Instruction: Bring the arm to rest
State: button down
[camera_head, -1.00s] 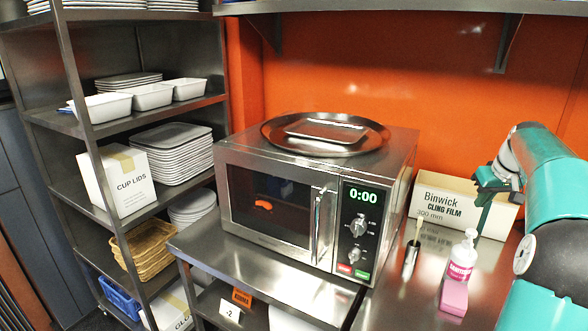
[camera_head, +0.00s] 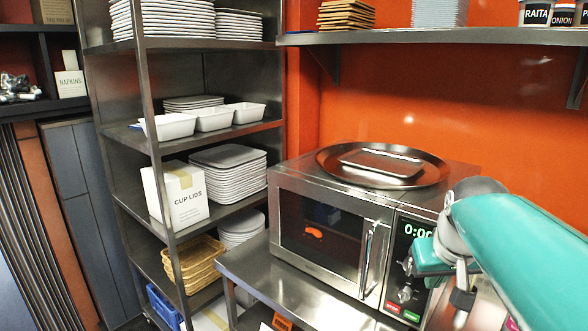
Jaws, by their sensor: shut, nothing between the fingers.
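My gripper (camera_head: 410,266) is at the right of the head view, at the end of my teal arm. It is shut with nothing seen between its fingers. It is in front of the right side of the microwave (camera_head: 320,236), covering part of the control panel and its display. I cannot tell whether it touches the panel. My arm reaches in from the right edge, with its elbow side out of view.
The microwave's door is shut, with a round tray (camera_head: 335,176) on top. A wall shelf (camera_head: 430,38) runs above. A rack (camera_head: 208,139) with plates, white dishes and a cup lids box (camera_head: 188,205) stands left.

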jog(key=s+a+f, duration=0.4)
jog(key=s, duration=0.2)
jog(key=s+a+f+y, duration=0.1)
jog(key=s+a+f, duration=0.3)
jog(key=s, duration=0.3)
jog(key=shift+s+a+n+t, duration=0.3)
jog(key=shift+a+t, duration=0.1)
jog(key=shift+a, duration=0.35)
jog(key=shift+d, duration=0.2)
